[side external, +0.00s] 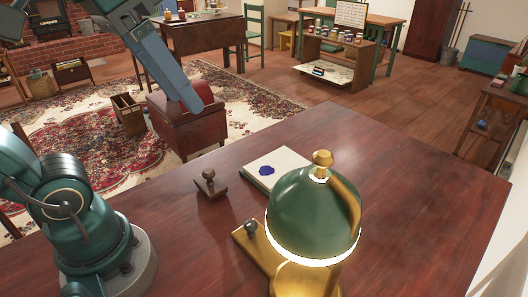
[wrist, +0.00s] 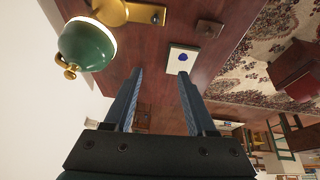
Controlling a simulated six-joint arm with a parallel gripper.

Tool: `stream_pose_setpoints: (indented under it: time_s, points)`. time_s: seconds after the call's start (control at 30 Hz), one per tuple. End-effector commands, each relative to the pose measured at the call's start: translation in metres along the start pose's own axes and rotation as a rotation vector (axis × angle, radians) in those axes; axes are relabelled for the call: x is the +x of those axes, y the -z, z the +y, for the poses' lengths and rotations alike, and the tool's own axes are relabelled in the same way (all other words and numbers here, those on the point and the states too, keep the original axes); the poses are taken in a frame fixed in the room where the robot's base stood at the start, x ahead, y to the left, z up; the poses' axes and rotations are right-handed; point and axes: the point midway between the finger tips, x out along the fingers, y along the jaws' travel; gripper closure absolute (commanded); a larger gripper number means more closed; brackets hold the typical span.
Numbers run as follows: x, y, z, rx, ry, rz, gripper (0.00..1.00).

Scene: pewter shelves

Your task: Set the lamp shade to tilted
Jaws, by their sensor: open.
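The lamp has a green dome shade (side external: 312,212) with a brass finial on top and a brass arm at its right side. Its glowing rim faces down and looks about level in the side view. The brass base (side external: 304,282) is partly hidden under the shade. In the wrist view the shade (wrist: 86,46) is at the upper left, beside the brass base (wrist: 120,12). My gripper (side external: 194,106) is raised to the upper left of the lamp, well apart from it. In the wrist view my gripper (wrist: 160,74) has its fingers spread with nothing between them.
The lamp stands on a dark red wooden table (side external: 420,190). A pad with a blue blot (side external: 278,168) lies behind the lamp. A small wooden stamp (side external: 210,183) stands left of the pad. The table's right side is clear. A red leather seat (side external: 186,122) is beyond the table.

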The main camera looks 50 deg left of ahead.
Motion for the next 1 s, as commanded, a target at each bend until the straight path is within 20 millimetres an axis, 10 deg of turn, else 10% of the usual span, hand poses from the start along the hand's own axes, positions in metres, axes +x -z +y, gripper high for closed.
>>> stream_pose_setpoints:
  time_s: [0.37,0.6,0.87,1.0]
  points:
    - [0.031,-0.018,0.081,-0.396,-0.358,-0.569,0.44]
    - [0.026,0.008,0.135,-0.869,-0.598,-1.150,0.44]
    - [0.036,0.067,0.146,-1.297,-0.744,-1.628,0.44]
    - [0.065,0.054,0.143,-1.304,-0.746,-1.633,0.44]
